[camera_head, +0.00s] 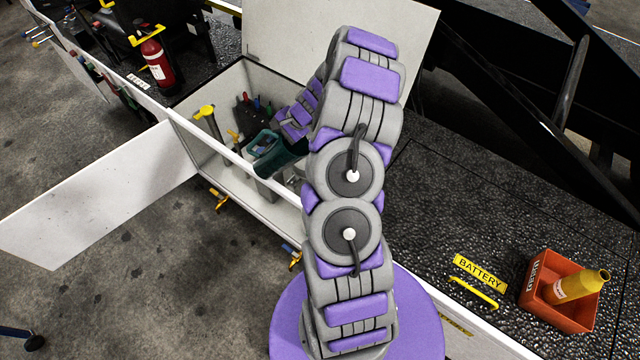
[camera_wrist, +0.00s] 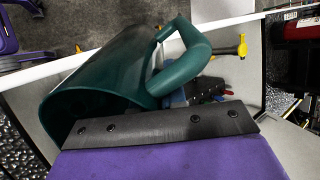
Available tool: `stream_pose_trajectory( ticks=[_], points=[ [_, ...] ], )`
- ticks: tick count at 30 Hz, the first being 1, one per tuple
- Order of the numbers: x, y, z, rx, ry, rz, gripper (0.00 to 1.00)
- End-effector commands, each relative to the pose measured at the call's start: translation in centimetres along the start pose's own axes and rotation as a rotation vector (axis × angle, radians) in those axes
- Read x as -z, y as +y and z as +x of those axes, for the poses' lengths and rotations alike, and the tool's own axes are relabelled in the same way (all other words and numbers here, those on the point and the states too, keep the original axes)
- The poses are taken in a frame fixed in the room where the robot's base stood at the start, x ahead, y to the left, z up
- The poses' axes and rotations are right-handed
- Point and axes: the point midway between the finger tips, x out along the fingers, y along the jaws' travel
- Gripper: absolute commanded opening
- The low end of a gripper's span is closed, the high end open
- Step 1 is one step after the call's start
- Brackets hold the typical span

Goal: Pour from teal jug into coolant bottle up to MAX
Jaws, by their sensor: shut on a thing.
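The teal jug (camera_head: 282,160) is in the open white compartment in the head view, partly hidden behind my arm. In the wrist view the jug (camera_wrist: 100,75) fills the upper left, with its looped handle (camera_wrist: 185,62) to the right. It looks tilted there; I see no liquid stream. My gripper (camera_wrist: 160,122) is shut on the jug, with its dark bolted finger across the front of the wrist view. In the head view its fingers are mostly hidden by my arm. I cannot make out the coolant bottle or its MAX mark for sure.
The white compartment wall (camera_head: 245,172) and raised lid (camera_head: 290,32) surround the jug. A fire extinguisher (camera_head: 157,64) is beyond. At right an orange bin (camera_head: 536,306) holds a yellow bottle (camera_head: 580,287).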

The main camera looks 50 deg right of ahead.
Motion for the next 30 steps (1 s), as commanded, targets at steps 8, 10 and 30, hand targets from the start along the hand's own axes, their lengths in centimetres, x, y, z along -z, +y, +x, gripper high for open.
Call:
stream_pose_trajectory(
  ticks=[8, 10, 30],
  points=[
    [0.4, 0.6, 0.0, 0.057, -0.029, -0.001, 0.0],
    [0.5, 0.7, 0.0, 0.071, -0.038, -0.004, 0.0],
    [1.2, 2.2, -0.4, 0.218, -0.122, -0.01, 0.0]
  ],
)
